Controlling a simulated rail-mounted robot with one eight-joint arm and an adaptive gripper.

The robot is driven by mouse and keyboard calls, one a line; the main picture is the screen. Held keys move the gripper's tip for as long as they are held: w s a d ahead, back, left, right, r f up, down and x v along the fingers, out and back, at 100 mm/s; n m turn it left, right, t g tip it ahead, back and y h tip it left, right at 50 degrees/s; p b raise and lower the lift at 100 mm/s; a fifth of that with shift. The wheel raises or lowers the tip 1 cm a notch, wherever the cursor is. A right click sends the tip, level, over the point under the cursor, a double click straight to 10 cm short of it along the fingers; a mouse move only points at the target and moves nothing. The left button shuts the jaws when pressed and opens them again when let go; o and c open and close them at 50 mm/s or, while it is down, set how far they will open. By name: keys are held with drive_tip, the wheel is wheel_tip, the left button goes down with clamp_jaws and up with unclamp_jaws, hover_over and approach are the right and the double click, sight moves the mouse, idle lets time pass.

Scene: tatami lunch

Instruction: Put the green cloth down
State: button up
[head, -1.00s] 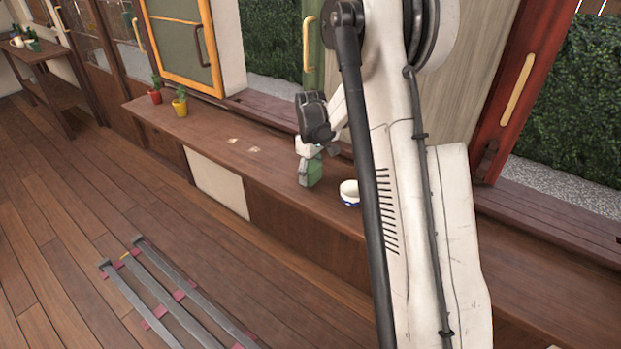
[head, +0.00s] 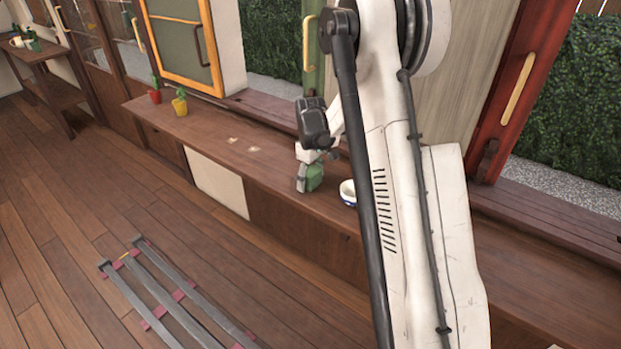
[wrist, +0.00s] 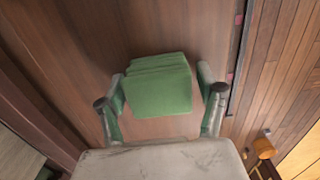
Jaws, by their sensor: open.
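The green cloth (head: 314,177) is a folded block at the wooden counter, just left of a white bowl. In the wrist view the cloth (wrist: 158,92) lies between my two fingers, with its folded layers showing along the top edge. My gripper (head: 309,170) is open around the cloth, pointing down at the counter. In the wrist view its fingers (wrist: 162,82) stand on either side of the cloth, with a gap on the right; the left finger is very close to the cloth's edge. The cloth's underside is hidden, but it appears to rest on the counter.
The white bowl with a blue base (head: 348,193) stands close right of the cloth, partly behind my arm. A red pot (head: 155,96) and a yellow pot (head: 180,106) stand at the counter's far left. The counter (head: 215,127) is mostly clear between.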

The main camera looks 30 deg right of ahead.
sight(310, 172)
wheel_tip(310, 172, up, 12)
drive_tip(key=shift+f+p, duration=0.2)
drive_tip(key=shift+p, duration=0.15)
drive_tip(key=s+a+r+m+t, duration=0.2)
drive_tip(key=s+a+r+t, duration=0.1)
drive_tip(key=s+a+r, duration=0.95)
drive_tip(key=s+a+m+t, duration=0.1)
drive_tip(key=s+a+t, duration=0.1)
drive_tip(key=s, duration=0.7)
drive_tip(key=s+a+m+t, duration=0.1)
drive_tip(key=s+a, duration=0.4)
drive_tip(key=s, duration=0.5)
drive_tip(key=shift+m+t, duration=0.4)
drive_tip(key=shift+t, duration=0.2)
drive_tip(key=shift+a+f, duration=0.1)
drive_tip(key=shift+a, duration=0.05)
